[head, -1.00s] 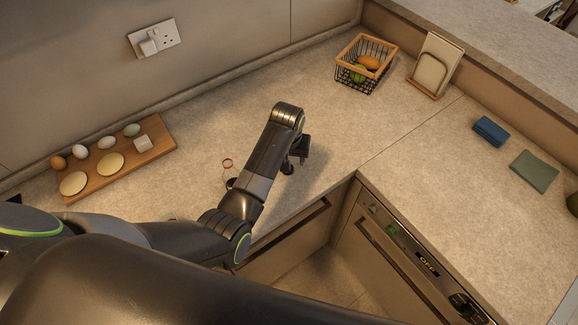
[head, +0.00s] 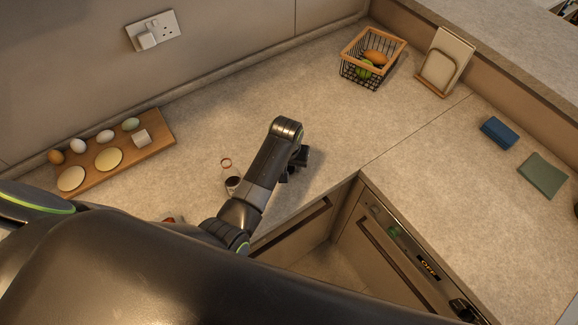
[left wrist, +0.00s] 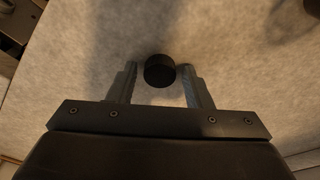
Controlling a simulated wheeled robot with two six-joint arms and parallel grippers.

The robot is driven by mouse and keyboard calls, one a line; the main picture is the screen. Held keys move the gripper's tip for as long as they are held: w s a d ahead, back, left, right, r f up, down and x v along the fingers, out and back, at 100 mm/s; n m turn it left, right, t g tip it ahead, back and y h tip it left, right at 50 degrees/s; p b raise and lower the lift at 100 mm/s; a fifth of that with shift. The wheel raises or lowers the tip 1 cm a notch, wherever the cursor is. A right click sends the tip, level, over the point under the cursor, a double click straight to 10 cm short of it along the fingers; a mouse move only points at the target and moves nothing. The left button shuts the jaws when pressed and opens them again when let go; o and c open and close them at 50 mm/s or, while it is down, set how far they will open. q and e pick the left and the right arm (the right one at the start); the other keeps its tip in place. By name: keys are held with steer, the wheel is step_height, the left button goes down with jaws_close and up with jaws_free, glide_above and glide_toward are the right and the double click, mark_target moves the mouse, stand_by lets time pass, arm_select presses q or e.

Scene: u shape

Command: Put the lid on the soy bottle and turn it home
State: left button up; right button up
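The soy bottle (head: 232,184) stands on the counter left of my left forearm. It looks like clear glass with dark contents and a brownish ring (head: 226,162) at its top, partly hidden by my arm. A round black lid (left wrist: 159,71) shows in the left wrist view, between the two fingers of my left gripper (left wrist: 159,84). The fingers are apart, with a gap on each side of the lid. In the head view the left gripper (head: 291,169) is low over the counter near its front edge, and the lid cannot be made out there. My right gripper is not in view.
A wooden board (head: 159,150) with eggs stands at the left. A wire basket (head: 356,73) with fruit and a napkin holder (head: 431,84) are at the back. A blue sponge (head: 498,131) and green cloth (head: 543,175) lie right. The middle counter is clear.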

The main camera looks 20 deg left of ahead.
mark_target(289, 167)
arm_select(q)
steer(key=shift+c, duration=1.2)
steer(key=shift+w, duration=0.1)
steer(key=shift+c, duration=2.4)
step_height(289, 167, up, 10)
steer(key=shift+b, duration=1.15)
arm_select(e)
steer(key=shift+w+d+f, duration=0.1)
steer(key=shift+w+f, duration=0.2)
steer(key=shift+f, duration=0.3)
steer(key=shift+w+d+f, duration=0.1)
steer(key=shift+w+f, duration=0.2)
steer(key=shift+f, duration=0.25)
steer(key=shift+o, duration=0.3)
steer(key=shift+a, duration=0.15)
